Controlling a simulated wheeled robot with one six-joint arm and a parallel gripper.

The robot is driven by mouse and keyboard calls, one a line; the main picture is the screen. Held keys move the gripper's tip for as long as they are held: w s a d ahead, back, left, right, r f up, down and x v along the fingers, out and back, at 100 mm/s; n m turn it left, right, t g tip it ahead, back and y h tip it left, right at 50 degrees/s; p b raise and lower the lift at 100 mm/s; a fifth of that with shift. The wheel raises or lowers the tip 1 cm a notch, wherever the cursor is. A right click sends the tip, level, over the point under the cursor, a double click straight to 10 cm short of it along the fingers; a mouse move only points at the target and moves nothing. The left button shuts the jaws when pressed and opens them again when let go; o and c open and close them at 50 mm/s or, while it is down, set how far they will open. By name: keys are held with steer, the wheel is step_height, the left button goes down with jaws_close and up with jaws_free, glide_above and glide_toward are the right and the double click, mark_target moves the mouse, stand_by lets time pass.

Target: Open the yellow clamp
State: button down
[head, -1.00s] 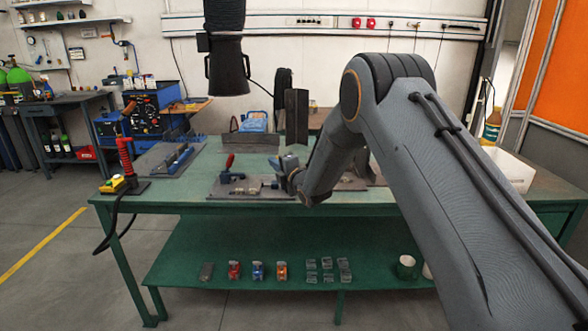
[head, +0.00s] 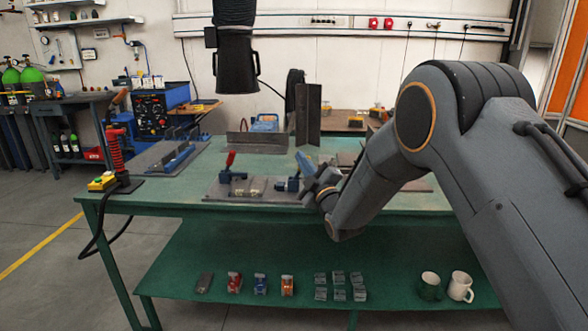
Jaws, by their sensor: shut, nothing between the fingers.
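I cannot make out a yellow clamp handle for certain; my arm covers the right part of the table. A clamp with an upright red handle (head: 230,159) stands on the left of a dark fixture plate (head: 215,191) on the green table. A clamp with a blue handle (head: 305,164) stands at the plate's right, tilted up and left. My gripper (head: 312,186) is beside this blue clamp, shut and with nothing seen in it. Whether it touches the clamp I cannot tell. Part of another plate (head: 420,184) shows behind my arm.
A yellow button box (head: 102,184) and a red coiled post (head: 114,148) stand at the table's left end. A dark upright angle piece (head: 308,115) stands behind the plate. Small yellow-and-dark items (head: 355,121) sit farther back. Mugs (head: 460,286) and small parts lie on the lower shelf (head: 200,255).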

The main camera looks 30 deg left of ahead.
steer(key=shift+w+d+f, duration=0.15)
steer(key=shift+d, duration=0.1)
steer(key=shift+d, duration=0.1)
stand_by(0.3)
steer(key=s+d, duration=0.5)
steer(key=s, duration=0.2)
steer(key=shift+s+d+f, duration=0.15)
steer(key=shift+s+f, duration=0.2)
steer(key=shift+f, duration=0.05)
stand_by(0.6)
